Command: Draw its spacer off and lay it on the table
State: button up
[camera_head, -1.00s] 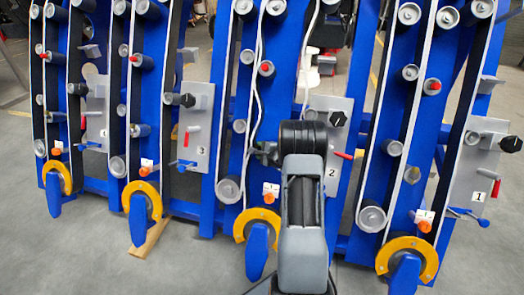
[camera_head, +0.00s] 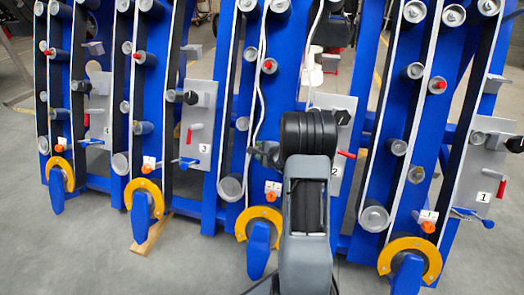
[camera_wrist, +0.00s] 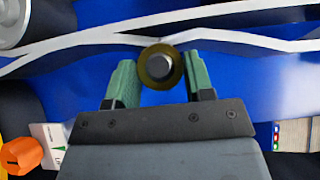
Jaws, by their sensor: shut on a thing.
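The spacer (camera_wrist: 142,66), a dull brass-coloured ring, shows in the wrist view between the green finger pads of my gripper (camera_wrist: 161,70). My gripper is shut on it. A grey round pin end (camera_wrist: 159,66) shows through the ring's middle. I cannot tell how far along the pin the ring sits. In the head view my gripper (camera_head: 264,153) reaches to the left of plate 2, against the blue frame (camera_head: 281,108). The spacer is too small or hidden there. No table can be made out in either view.
White belts (camera_wrist: 225,35) run slack just behind the spacer. An orange knob (camera_wrist: 20,156) with a label is at lower left. In the head view, rollers, yellow half-rings (camera_head: 145,198) and numbered grey plates (camera_head: 484,176) stand around. The grey floor in front is open.

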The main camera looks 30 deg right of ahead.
jog(key=shift+s+a+r+b, duration=0.15)
jog(key=shift+s+a+r, duration=0.65)
jog(key=shift+a, duration=0.2)
jog(key=shift+s+a+r+b, duration=0.15)
jog(key=shift+s+a+r, duration=0.55)
jog(key=shift+s+a, duration=0.25)
